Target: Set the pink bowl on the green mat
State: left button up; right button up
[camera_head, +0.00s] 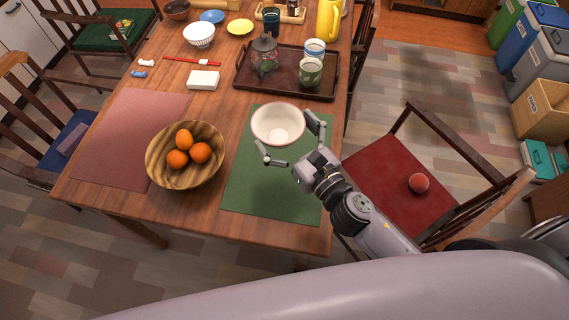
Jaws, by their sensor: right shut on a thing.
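The pink bowl (277,124), pale inside with a pinkish rim, is over the far part of the green mat (270,193). It looks upright. I cannot tell whether it touches the mat or hangs a little above it. My right gripper (285,133) reaches in from the near right, its fingers spread along the bowl's near side and right side, and it is shut on the bowl. The arm's wrist covers part of the mat's right edge. My left gripper is not in view.
A wooden bowl (206,167) of oranges stands left of the green mat, partly on a pink mat (118,125). Behind is a dark tray (324,92) with a glass jar and cups. The near green mat is clear.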

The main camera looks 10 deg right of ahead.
notch_tip(320, 180, down, 9)
jog(key=b, duration=0.3)
jog(key=shift+f, duration=0.15)
jog(key=shift+f+b, duration=0.85)
jog(key=shift+f, duration=1)
jog(key=shift+f, duration=0.15)
jog(key=o, duration=0.9)
jog(key=shift+o, duration=0.4)
